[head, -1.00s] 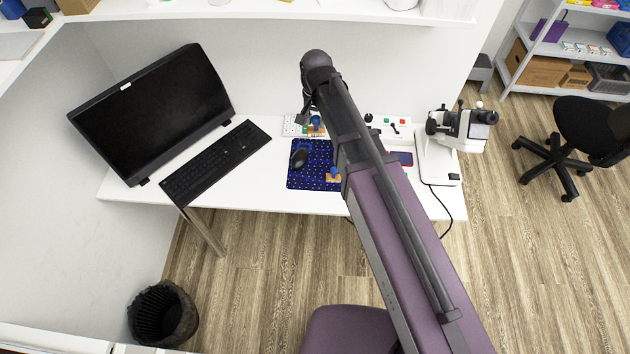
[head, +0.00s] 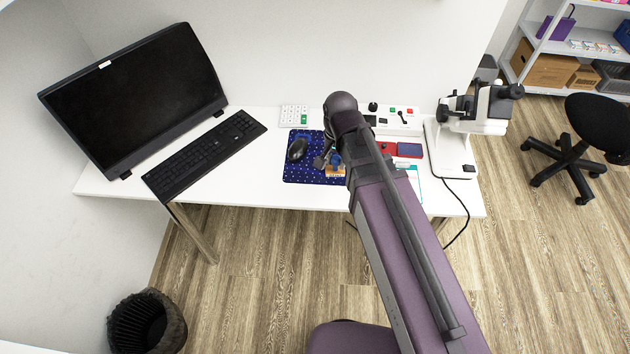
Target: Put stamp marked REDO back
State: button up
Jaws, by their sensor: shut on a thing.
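My gripper (head: 324,162) is over the dark blue patterned mat (head: 301,172), partly behind my own arm. It is shut on a stamp with a blue handle (head: 336,158). An orange-brown block (head: 335,171) shows just below the handle, at the right part of the mat. I cannot tell whether this block is the held stamp's base or belongs to another stamp there. Whether the held stamp touches the mat is not clear. No lettering such as REDO is readable from here.
A black mouse (head: 297,149) lies on the mat, left of my gripper. A keyboard (head: 205,154) and monitor (head: 137,100) stand further left. A white keypad (head: 294,116) is behind the mat. A control box (head: 398,119), red and blue items (head: 409,150) and a microscope (head: 455,151) are right.

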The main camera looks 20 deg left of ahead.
jog(key=s+d+f+b, duration=0.3)
jog(key=f+b, duration=0.2)
jog(key=f, duration=0.2)
jog(key=shift+s+d+m+b, duration=0.25)
jog(key=shift+m+b, duration=0.05)
jog(key=shift+b, duration=0.1)
jog(key=w+a+f+b, duration=0.1)
jog(key=w+a, duration=0.8)
jog(key=a, duration=0.2)
jog(key=shift+w+f, duration=0.15)
jog(key=shift+w, duration=0.2)
jog(key=shift+w+a, duration=0.1)
jog(key=shift+w+a+f+b, duration=0.35)
jog(key=shift+a+f+b, duration=0.1)
jog(key=shift+f+b, duration=1.4)
jog(key=shift+b, duration=0.15)
jog(key=shift+f, duration=0.2)
